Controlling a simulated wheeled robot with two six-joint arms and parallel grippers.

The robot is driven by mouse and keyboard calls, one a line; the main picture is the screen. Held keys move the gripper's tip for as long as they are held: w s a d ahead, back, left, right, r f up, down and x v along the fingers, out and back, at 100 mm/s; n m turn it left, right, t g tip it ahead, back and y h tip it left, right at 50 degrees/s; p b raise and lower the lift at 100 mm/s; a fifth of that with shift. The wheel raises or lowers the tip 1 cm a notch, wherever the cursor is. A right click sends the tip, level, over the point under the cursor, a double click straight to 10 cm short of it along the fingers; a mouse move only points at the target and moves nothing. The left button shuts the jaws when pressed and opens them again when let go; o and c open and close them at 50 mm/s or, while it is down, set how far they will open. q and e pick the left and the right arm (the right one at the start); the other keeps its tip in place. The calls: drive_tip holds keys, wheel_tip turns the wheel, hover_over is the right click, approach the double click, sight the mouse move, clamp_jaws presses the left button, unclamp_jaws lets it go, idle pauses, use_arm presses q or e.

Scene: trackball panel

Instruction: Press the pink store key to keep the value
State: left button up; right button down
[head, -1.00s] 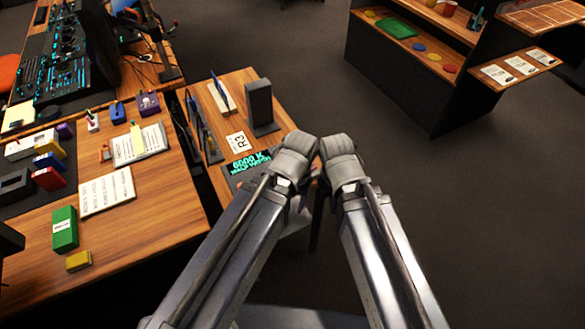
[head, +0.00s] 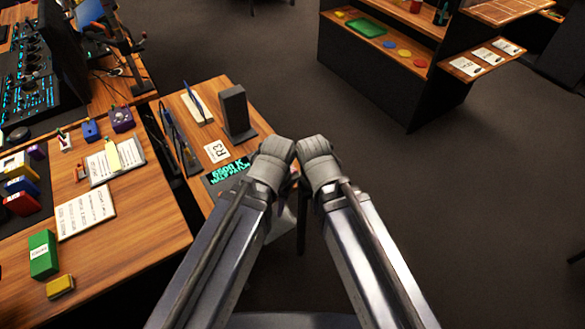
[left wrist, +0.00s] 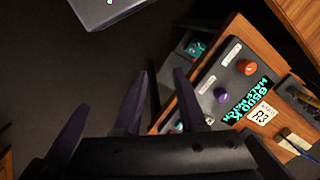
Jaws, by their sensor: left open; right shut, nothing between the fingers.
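The trackball panel stands on a small wooden table; its lit display (head: 230,170) shows cyan text in the head view, beside a white R3 card (head: 217,151). In the left wrist view the panel shows a purple ball (left wrist: 221,96), an orange ball (left wrist: 247,68) and the same display. I cannot make out a pink key; my wrists and fingers cover part of the panel. My left gripper (left wrist: 158,90) is open and empty, with dark fingers near the panel's edge. My right gripper (head: 292,184) is shut and empty, mostly hidden below its wrist at the table's right side.
A dark upright block (head: 236,113) stands behind the panel. The desk at left carries a green box (head: 43,255), a yellow block (head: 60,287) and papers. A dark shelf unit (head: 372,82) stands at the back right. The floor on the right is clear.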

use_arm(q)
clamp_jaws()
drive_tip(key=shift+w, duration=0.1)
idle(1.2)
